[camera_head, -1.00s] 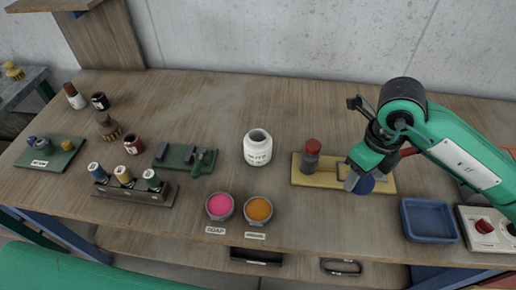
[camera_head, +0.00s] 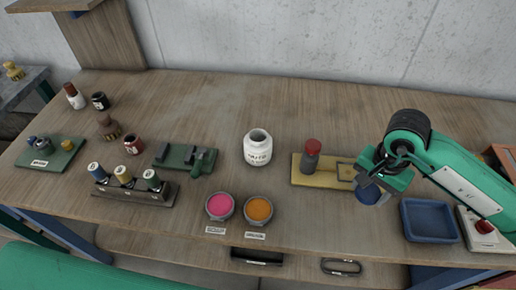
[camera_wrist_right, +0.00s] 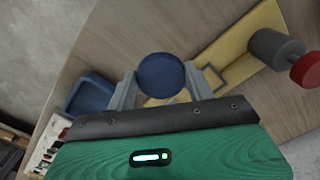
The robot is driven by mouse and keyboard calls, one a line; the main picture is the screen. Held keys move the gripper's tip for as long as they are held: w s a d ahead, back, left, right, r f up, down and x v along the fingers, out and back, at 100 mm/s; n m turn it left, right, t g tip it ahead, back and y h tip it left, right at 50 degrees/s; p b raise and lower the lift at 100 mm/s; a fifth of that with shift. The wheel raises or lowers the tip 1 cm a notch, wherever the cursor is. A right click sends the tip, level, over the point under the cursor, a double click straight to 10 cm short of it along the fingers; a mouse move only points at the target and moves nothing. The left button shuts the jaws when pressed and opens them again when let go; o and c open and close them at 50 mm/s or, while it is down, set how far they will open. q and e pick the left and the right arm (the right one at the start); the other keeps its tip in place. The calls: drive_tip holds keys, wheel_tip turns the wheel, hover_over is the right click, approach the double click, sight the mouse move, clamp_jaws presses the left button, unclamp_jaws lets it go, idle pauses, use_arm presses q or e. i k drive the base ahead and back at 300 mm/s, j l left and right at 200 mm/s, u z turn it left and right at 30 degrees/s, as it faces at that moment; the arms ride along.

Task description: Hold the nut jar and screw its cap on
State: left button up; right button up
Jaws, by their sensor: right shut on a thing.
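The white nut jar (camera_head: 258,150) stands upright near the middle of the table, its dark mouth uncovered and black lettering on its front. My right gripper (camera_head: 374,188) is shut on a round blue cap (camera_head: 366,195), well to the right of the jar. In the right wrist view the cap (camera_wrist_right: 161,75) sits between the two grey fingers (camera_wrist_right: 160,88), its flat round face showing. The cap appears held off the yellow board, near its right end. My left gripper is not in view.
A blue tray (camera_head: 430,220) lies to the right. Pink (camera_head: 220,207) and orange (camera_head: 258,210) bowls stand before the jar.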

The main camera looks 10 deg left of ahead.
sight(257, 144)
drive_tip(key=k, duration=0.65)
drive_tip(key=u, duration=1.25)
drive_tip(key=k+l, duration=0.1)
drive_tip(key=l, duration=0.3)
drive_tip(key=k+l, duration=0.1)
drive_tip(key=l, duration=0.3)
drive_tip(key=k+l, duration=0.1)
drive_tip(key=l, duration=0.3)
drive_tip(key=k+l, duration=0.1)
drive_tip(key=l, duration=0.25)
drive_tip(key=k+l, duration=0.1)
drive_tip(key=l, duration=0.3)
